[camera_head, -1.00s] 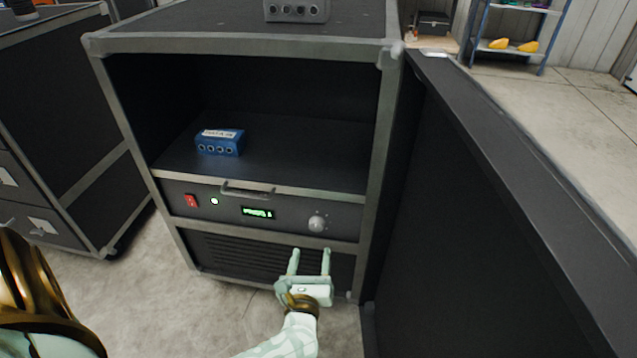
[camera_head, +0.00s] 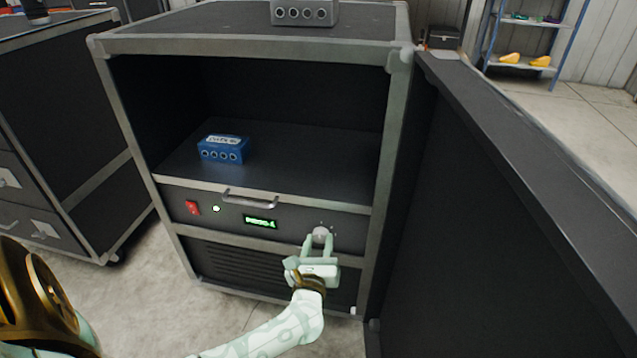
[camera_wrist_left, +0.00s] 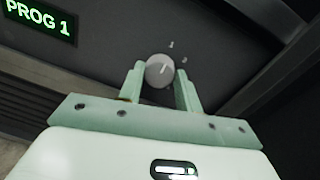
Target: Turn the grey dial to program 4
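The grey dial (camera_head: 321,233) sits on the right part of the dark front panel, with small marks around it. In the left wrist view the dial (camera_wrist_left: 159,70) shows a light pointer line, and the green display (camera_wrist_left: 40,18) reads PROG 1. The display (camera_head: 260,222) also glows in the head view. My left gripper (camera_head: 319,240) is at the dial with its fingers apart, one on each side. In the left wrist view the fingertips (camera_wrist_left: 160,72) straddle the dial; I cannot tell whether they touch it. My right gripper is in neither view.
A red switch (camera_head: 193,208) and a bar handle (camera_head: 250,198) share the panel. A blue box (camera_head: 223,149) sits on the shelf above. The open door (camera_head: 480,200) stands close on the right. A grey box (camera_head: 304,12) is on top of the case.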

